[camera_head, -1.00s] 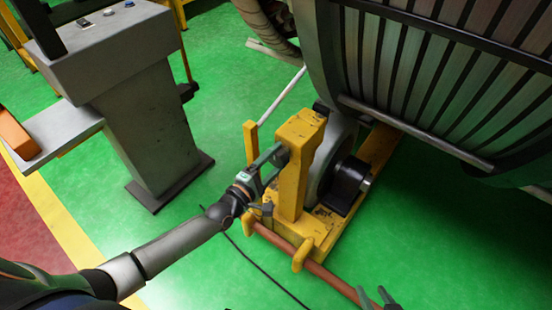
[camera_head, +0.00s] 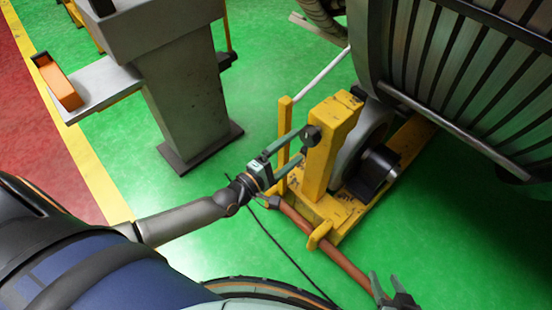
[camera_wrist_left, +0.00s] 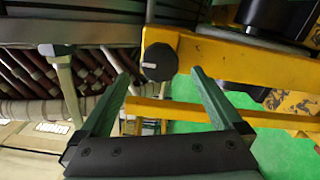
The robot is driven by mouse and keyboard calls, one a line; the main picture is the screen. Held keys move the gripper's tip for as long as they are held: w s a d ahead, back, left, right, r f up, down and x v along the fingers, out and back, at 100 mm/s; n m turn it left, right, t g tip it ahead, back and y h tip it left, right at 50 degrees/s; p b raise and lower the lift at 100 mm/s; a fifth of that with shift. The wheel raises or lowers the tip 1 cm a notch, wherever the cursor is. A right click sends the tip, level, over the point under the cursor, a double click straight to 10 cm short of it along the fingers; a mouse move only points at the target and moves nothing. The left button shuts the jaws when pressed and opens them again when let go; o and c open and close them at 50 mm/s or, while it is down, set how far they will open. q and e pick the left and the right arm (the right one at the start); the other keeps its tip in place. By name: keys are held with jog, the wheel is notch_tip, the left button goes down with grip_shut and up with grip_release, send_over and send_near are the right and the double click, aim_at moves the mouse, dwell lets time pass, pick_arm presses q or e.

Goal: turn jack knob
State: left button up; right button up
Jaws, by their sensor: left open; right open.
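The jack knob (camera_head: 311,135) is a dark round knob on the side of the yellow jack post (camera_head: 334,120). In the left wrist view the knob (camera_wrist_left: 159,62) shows its face with a short white mark. My left gripper (camera_head: 303,144) is open and points at the post, its fingertips close to the knob. In the wrist view its fingertips (camera_wrist_left: 152,61) lie to either side of the knob, with visible space between. Contact cannot be told. My right gripper (camera_head: 384,278) is open and empty at the bottom edge, away from the knob.
A grey pedestal (camera_head: 185,90) with a side shelf (camera_head: 105,85) holding an orange item stands at the left. The large ribbed stator (camera_head: 470,80) fills the upper right. A reddish bar (camera_head: 345,262) runs low in front of the jack. The green floor between pedestal and jack is mostly clear.

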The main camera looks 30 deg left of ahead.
pick_arm(q)
jog(key=v, duration=0.6)
jog(key=shift+s+a, duration=0.15)
jog(key=shift+s, duration=0.15)
